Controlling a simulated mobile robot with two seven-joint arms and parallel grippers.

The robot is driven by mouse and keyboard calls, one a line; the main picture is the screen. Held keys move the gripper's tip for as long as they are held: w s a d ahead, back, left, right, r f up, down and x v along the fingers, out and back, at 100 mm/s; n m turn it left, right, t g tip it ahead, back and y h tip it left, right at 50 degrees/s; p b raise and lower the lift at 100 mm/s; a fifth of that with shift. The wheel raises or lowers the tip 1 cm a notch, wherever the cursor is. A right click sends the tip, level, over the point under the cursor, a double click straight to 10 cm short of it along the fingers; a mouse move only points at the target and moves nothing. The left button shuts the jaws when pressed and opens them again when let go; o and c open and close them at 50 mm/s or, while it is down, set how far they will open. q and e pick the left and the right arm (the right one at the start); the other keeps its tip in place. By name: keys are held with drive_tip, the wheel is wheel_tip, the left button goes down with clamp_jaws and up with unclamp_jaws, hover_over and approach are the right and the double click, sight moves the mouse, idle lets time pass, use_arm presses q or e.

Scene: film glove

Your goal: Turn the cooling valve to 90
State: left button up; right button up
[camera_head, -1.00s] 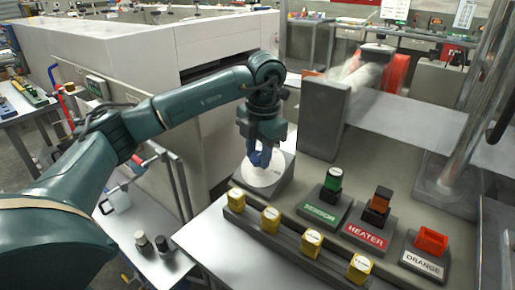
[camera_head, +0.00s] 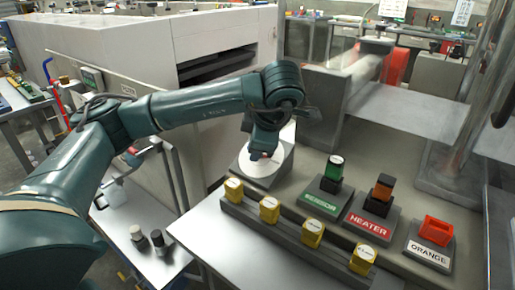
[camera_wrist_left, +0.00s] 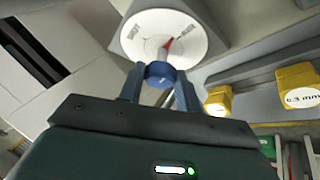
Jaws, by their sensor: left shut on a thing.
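The cooling valve has a round white dial (camera_head: 262,172) on a grey block and shows at the top of the left wrist view (camera_wrist_left: 165,35). A blue knob (camera_wrist_left: 160,72) sits at the dial's near edge in that view, with a red pointer (camera_wrist_left: 165,46) beyond it. My left gripper (camera_wrist_left: 158,92) is shut on the blue knob, a finger on each side. In the head view the left gripper (camera_head: 264,150) is over the dial and mostly hides the knob. My right gripper is not in view.
Several yellow blocks (camera_head: 269,209) stand in a dark rail just in front of the valve. Green SENSOR (camera_head: 326,196), HEATER (camera_head: 373,220) and ORANGE (camera_head: 431,246) stands are to the right. A grey upright panel (camera_head: 321,100) rises behind the valve.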

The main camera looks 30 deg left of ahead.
use_arm(q)
drive_tip(key=shift+f+m+t+b, duration=0.1)
drive_tip(key=shift+m+t+b, duration=0.25)
drive_tip(key=shift+m, duration=0.25)
drive_tip(key=shift+m+t+b, duration=0.25)
drive_tip(key=shift+m+b, duration=0.05)
drive_tip(key=shift+m, duration=0.2)
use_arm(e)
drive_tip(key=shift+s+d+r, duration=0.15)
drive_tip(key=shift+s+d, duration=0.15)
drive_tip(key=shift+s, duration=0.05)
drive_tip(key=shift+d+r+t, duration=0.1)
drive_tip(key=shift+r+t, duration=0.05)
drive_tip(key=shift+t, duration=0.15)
use_arm(q)
drive_tip(key=o, duration=1)
drive_tip(key=shift+c, duration=0.2)
